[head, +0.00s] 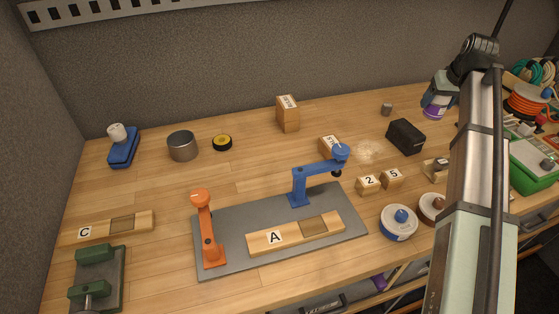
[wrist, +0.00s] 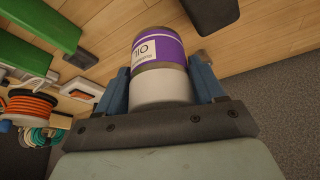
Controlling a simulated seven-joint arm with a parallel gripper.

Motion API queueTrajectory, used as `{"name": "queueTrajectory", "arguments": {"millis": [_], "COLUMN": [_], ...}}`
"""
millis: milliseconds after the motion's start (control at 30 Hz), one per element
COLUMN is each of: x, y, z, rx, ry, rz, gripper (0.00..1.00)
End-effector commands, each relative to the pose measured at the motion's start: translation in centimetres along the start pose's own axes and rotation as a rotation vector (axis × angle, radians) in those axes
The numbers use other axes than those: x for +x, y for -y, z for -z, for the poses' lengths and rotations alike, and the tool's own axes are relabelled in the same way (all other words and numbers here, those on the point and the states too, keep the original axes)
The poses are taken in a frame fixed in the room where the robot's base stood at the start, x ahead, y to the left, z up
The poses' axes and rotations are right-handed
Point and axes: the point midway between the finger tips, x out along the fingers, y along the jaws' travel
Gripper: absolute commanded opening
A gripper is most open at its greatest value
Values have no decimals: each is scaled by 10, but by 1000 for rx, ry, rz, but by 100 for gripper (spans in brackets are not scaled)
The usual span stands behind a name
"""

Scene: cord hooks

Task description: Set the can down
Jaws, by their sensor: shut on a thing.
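The can has a purple and white label and grey metal bands. In the wrist view the can (wrist: 160,48) sits between the two blue fingers of my gripper (wrist: 162,78), which is shut on it. In the head view the purple can (head: 432,112) shows under my gripper (head: 436,100) at the back right of the bench. I cannot tell whether its base touches the wood. Part of my arm stands in front of the right side of the bench.
A black block (head: 405,136) lies left of and nearer than the can, and a small grey cylinder (head: 386,109) stands to its left. A green case (head: 536,162) and an orange cord reel (head: 528,103) are at the right. Bare wood (head: 260,120) lies at the back middle.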

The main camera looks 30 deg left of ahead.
Motion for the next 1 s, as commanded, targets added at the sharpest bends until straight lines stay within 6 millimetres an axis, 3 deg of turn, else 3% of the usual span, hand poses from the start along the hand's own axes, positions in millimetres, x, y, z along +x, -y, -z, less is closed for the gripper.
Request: {"name": "queueTrajectory", "arguments": {"millis": [33,200,467,767,1000], "x": [1,3,1,-9,-21], "y": [20,84,181,292,376], "z": [6,19,25,13,-11], "rx": [-24,-100,-215,-347,-452], "ry": [-1,-1,-1,-1,-1], "rz": [10,42,89,144,188], "gripper": [29,29,29,29,29]}}
